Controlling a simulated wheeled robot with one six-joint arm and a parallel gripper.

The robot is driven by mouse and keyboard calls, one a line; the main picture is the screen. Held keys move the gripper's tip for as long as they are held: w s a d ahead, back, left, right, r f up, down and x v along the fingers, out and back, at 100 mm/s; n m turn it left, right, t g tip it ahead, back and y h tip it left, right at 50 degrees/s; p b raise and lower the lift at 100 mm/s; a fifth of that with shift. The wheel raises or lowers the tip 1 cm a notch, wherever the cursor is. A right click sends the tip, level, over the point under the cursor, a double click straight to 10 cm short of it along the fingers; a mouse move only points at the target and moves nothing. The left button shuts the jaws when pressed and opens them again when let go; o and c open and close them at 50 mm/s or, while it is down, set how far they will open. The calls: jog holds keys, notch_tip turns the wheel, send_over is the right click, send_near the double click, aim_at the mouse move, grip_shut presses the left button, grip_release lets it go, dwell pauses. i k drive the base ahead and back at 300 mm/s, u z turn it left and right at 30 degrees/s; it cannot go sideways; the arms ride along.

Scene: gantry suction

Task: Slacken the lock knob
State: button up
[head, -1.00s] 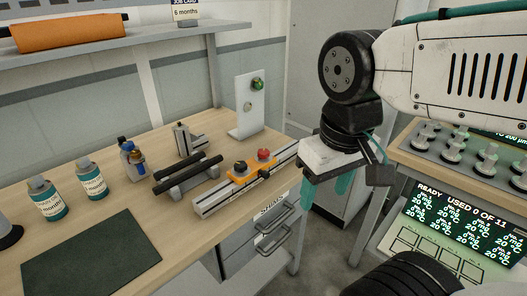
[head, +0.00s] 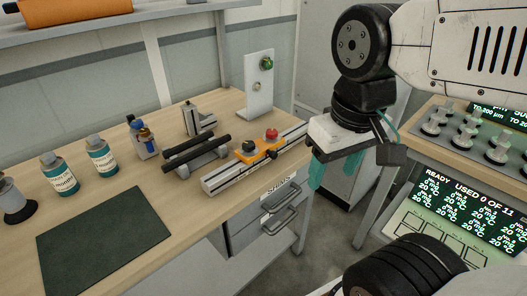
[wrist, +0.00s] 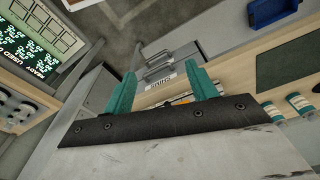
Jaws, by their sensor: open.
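An orange carriage (head: 259,151) sits on a pale slotted rail (head: 222,182) near the bench's front edge. It carries a black knob (head: 248,146) and a red knob (head: 271,135) on top, and a small dark knob (head: 271,154) on its front side. I cannot tell which is the lock knob. My gripper (head: 336,170) has teal fingers, open and empty, pointing down to the right of the rail, off the bench and apart from it. In the wrist view my gripper's fingers (wrist: 160,85) are spread, with part of the rail just visible between them.
Black bars on a stand (head: 195,155) lie behind the rail. An upright white plate with a green knob (head: 260,85) stands beyond. Bottles (head: 101,157) and a dark mat (head: 104,240) are left. Drawer handles (head: 280,220) jut below. A second bench with a display (head: 470,215) is right.

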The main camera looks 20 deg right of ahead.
aim_at(272, 133)
jog(key=u, duration=0.05)
jog(key=k, duration=0.6)
jog(key=z, duration=0.6)
jog(key=i, duration=1)
jog(key=u, duration=0.55)
